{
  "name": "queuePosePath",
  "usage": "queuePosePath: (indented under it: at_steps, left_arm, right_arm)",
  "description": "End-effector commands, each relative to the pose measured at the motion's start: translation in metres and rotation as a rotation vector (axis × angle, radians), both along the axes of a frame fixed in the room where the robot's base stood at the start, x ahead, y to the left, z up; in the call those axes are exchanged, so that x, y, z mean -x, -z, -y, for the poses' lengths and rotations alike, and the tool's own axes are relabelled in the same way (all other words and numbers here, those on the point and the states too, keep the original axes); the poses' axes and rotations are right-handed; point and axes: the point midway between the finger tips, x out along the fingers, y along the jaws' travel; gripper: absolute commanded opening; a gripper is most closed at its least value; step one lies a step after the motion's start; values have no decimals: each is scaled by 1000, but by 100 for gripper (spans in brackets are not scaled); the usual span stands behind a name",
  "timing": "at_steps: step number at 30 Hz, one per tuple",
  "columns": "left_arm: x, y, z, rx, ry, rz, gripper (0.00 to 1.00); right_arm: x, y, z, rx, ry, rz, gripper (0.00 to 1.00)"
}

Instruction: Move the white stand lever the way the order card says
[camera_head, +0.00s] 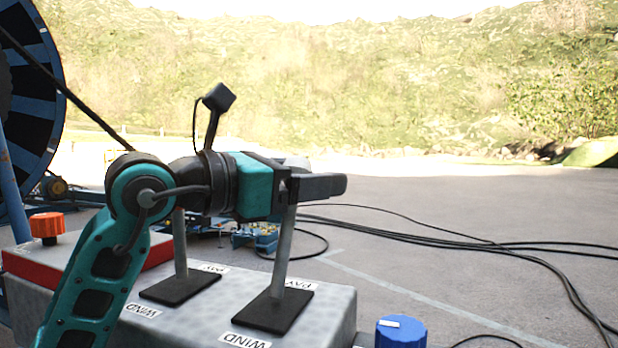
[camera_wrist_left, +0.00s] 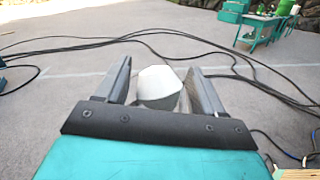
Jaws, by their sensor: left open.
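The white stand lever (camera_head: 284,250) rises from a black plate on the grey stand, and part of its pale knob shows just above my gripper. My left gripper (camera_head: 322,186) is level with the top of this lever. In the left wrist view the white knob (camera_wrist_left: 158,83) sits between the two open fingers, with a gap to at least the left finger. A second lever (camera_head: 180,244) stands to the left; its top is hidden behind my arm. The order card is not seen. My right gripper is not in view.
The grey stand (camera_head: 335,322) carries WIND and PAY labels by the lever plates. An orange knob (camera_head: 46,226) tops a red box (camera_head: 85,262). A blue knob (camera_head: 401,332) is at the bottom. Black cables (camera_head: 480,241) cross the ground; a large reel (camera_head: 35,110) stands left.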

Motion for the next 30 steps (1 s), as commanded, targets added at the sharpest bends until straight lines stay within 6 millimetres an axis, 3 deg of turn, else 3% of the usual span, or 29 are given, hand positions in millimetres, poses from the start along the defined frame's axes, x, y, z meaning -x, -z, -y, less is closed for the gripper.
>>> queuePosePath:
  at_steps: [18, 30]
  left_arm:
    - [69, 2, -89, -4, -4, 0, 68]
    - [79, 0, -99, -2, -1, -2, 68]
  right_arm:
    - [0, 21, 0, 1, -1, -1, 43]
    - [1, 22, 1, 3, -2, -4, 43]
